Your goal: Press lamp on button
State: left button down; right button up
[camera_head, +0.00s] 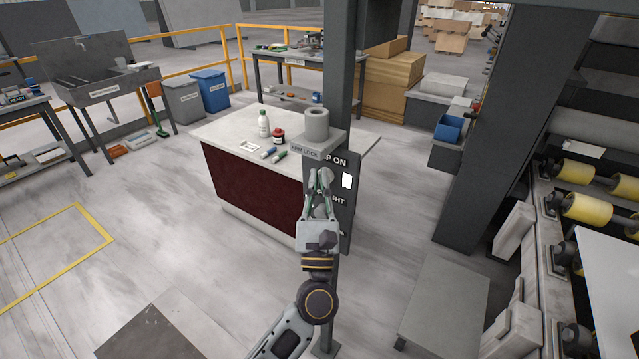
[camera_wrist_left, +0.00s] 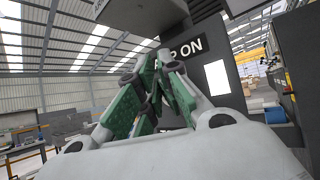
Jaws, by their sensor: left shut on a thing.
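A dark panel (camera_head: 346,215) is fixed to a grey post, with white lettering ending in "P ON" near its top. A white lit-looking square (camera_head: 347,181) sits below that lettering; it also shows in the left wrist view (camera_wrist_left: 217,77). My left gripper (camera_head: 320,176) points up in front of the panel, left of the white square. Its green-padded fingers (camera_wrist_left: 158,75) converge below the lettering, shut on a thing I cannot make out. They cover part of the panel and its lettering. Contact with the panel cannot be told. My right gripper is out of view.
A small ledge (camera_head: 318,151) with a grey roll (camera_head: 316,124) juts out just above my left gripper. Behind is a counter (camera_head: 222,131) with a white bottle (camera_head: 263,124). The floor at left is mostly clear.

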pick_arm(q)
jog(key=s+a, duration=0.3)
jog(key=s, duration=0.1)
jog(key=shift+s+a+f, duration=0.1)
jog(key=shift+f, duration=0.2)
dwell(0.8)
